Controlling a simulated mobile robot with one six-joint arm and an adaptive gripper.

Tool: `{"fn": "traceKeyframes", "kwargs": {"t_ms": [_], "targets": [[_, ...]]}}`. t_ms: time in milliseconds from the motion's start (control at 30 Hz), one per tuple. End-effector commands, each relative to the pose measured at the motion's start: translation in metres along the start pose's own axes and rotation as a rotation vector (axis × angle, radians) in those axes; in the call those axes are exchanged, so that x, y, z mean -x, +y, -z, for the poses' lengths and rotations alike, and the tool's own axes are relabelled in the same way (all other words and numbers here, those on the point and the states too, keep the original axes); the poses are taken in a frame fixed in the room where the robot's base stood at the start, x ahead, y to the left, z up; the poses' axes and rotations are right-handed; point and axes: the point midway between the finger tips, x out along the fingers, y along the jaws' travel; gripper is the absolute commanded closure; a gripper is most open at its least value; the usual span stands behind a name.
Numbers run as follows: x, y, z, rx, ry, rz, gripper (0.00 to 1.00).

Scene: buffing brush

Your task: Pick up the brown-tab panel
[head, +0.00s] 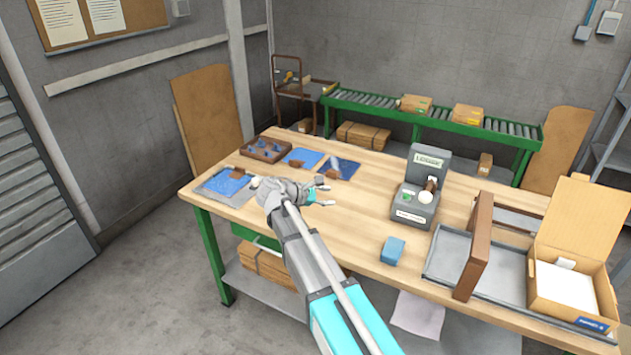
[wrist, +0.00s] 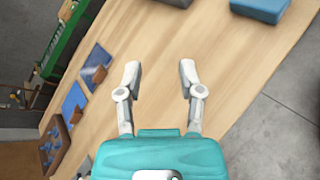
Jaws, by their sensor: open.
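Several flat blue panels with small brown tabs lie at the far left of the wooden table. One blue panel (head: 228,182) lies in a grey tray at the left corner. Two more, a blue panel (head: 301,157) and a darker blue panel (head: 345,166), lie behind my gripper (head: 325,193). In the wrist view, a blue panel (wrist: 98,57) and another blue panel (wrist: 74,98) show at left, each with a brown tab. I cannot tell which is the named one. My gripper (wrist: 159,72) is open and empty above bare table, apart from the panels.
A brown compartment box (head: 267,149) with blue pieces stands at the back left. A grey machine (head: 420,190), a blue block (head: 393,250), a grey tray with a brown upright board (head: 473,255) and an open carton (head: 575,285) are on the right. The middle of the table is clear.

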Motion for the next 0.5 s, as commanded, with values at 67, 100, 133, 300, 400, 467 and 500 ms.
{"fn": "traceKeyframes", "kwargs": {"t_ms": [67, 100, 133, 300, 400, 467, 500], "targets": [[-0.01, -0.018, -0.005, -0.059, 0.034, 0.044, 0.51], [-0.016, -0.028, -0.007, -0.098, 0.056, 0.073, 0.51], [-0.021, -0.036, -0.008, -0.131, 0.073, 0.098, 0.51], [-0.046, -0.093, -0.016, -0.362, 0.18, 0.28, 0.51], [-0.055, -0.128, -0.02, -0.521, 0.239, 0.411, 0.51], [-0.059, -0.149, -0.022, -0.617, 0.268, 0.494, 0.51], [-0.06, -0.162, -0.023, -0.68, 0.285, 0.55, 0.51]]}}
